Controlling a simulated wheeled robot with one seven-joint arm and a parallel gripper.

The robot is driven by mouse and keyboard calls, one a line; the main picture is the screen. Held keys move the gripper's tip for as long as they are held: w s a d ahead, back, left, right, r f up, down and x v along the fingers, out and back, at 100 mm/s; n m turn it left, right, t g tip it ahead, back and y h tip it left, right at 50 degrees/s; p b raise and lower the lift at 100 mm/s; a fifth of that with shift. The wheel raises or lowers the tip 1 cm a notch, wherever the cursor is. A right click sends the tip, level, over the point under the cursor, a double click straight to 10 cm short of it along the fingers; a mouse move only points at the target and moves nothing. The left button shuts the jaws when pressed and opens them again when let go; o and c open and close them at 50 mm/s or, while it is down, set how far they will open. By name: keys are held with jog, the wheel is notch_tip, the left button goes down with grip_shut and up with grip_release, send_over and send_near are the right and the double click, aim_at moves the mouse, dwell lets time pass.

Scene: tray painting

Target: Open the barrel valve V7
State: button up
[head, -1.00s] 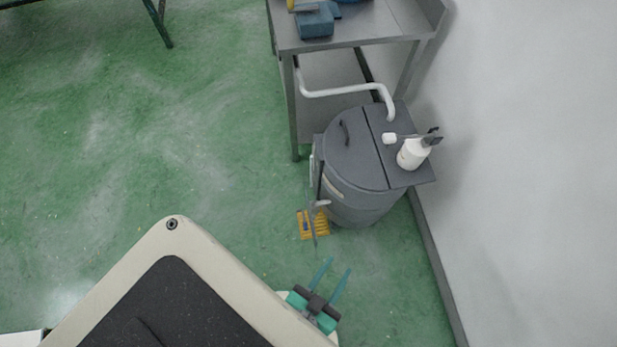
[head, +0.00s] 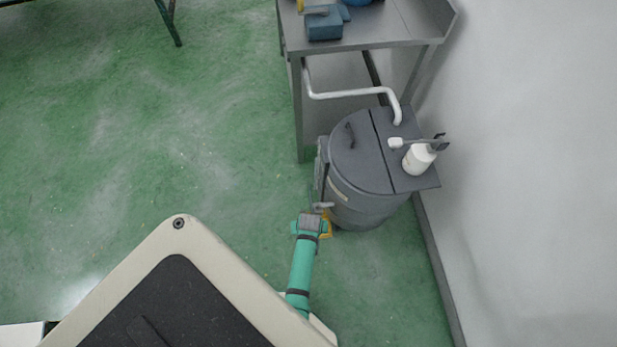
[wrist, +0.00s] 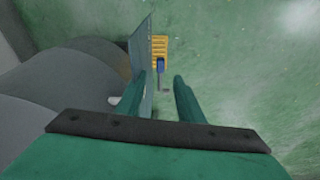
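The grey barrel (head: 366,206) stands beside the steel table, its lid closed. A small pale grey fitting (head: 322,205) juts from its lower left side; I cannot read a V7 label. My gripper (wrist: 160,80) is low at that side. In the wrist view its two fingers are apart with nothing held between them. A thin grey panel (wrist: 140,48) rises next to the left finger. Beyond the fingertips are a blue piece with a thin grey stem (wrist: 160,65) and a yellow slatted piece (wrist: 160,45). My arm hides most of the yellow piece in the head view.
A white bottle (head: 418,159) stands on the barrel's right-hand ledge. The wall (head: 530,170) is close on the right.

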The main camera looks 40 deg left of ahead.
jog(key=shift+n+g+h, duration=0.7)
jog(key=shift+n+g, duration=0.1)
jog(key=shift+w+a+f, duration=0.4)
jog(key=shift+f, duration=1.4)
jog(key=shift+w+a+f, duration=0.45)
jog(key=shift+f, duration=1.35)
jog(key=shift+w+a+f, duration=0.4)
jog(key=shift+f, duration=1.4)
grip_shut()
